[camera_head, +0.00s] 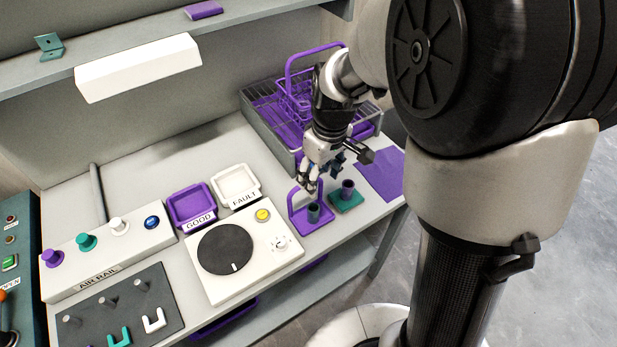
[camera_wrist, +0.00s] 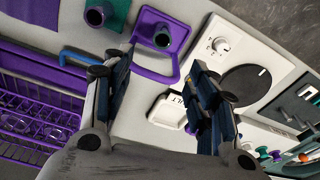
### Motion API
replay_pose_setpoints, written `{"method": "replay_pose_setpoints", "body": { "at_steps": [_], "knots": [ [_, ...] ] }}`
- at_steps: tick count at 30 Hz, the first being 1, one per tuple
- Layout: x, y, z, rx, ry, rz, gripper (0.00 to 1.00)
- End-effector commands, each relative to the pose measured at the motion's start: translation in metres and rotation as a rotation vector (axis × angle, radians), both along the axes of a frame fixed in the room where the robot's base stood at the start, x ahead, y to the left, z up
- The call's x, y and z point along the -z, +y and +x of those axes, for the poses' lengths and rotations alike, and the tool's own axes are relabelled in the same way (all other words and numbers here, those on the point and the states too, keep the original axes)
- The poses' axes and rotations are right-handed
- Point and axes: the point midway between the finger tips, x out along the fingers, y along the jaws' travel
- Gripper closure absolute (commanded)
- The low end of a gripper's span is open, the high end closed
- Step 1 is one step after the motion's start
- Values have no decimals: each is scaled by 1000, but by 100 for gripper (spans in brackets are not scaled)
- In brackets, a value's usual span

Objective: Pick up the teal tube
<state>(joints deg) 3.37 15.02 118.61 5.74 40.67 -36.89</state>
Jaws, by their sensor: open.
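The teal tube (camera_head: 313,212) stands upright on a purple base (camera_head: 325,222) with a raised purple loop handle, near the front edge of the bench. In the wrist view the teal tube (camera_wrist: 162,36) shows dark, with its open mouth facing the camera, above the gap between my fingers. My gripper (camera_head: 311,184) is open and empty, just above and behind the tube, close to the loop handle. In the wrist view my gripper (camera_wrist: 160,68) has its two fingers apart; whether one touches the handle I cannot tell.
A purple tube (camera_head: 347,187) on a teal base (camera_head: 344,204) stands just right of the teal tube. A wire basket (camera_head: 263,122) is behind. A white unit with a dark disc (camera_head: 226,249) is to the left, with GOOD (camera_head: 192,207) and FAULT (camera_head: 236,186) trays behind it.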

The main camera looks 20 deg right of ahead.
Motion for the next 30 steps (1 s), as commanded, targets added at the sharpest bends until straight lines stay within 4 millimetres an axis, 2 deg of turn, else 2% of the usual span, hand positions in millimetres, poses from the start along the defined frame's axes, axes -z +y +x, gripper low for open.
{"method": "replay_pose_setpoints", "body": {
  "at_steps": [1, 3, 10, 15, 22, 30],
  "knots": [
    [15, 1, 0, 0, 5, 1, 47],
    [31, 2, 1, 0, 5, 1, 47],
    [79, 5, 6, 1, 5, 1, 47],
    [99, 6, 9, 1, 2, 0, 47],
    [110, 6, 10, 1, 1, 0, 47],
    [150, 8, 11, 2, 2, 0, 47]
  ]
}}
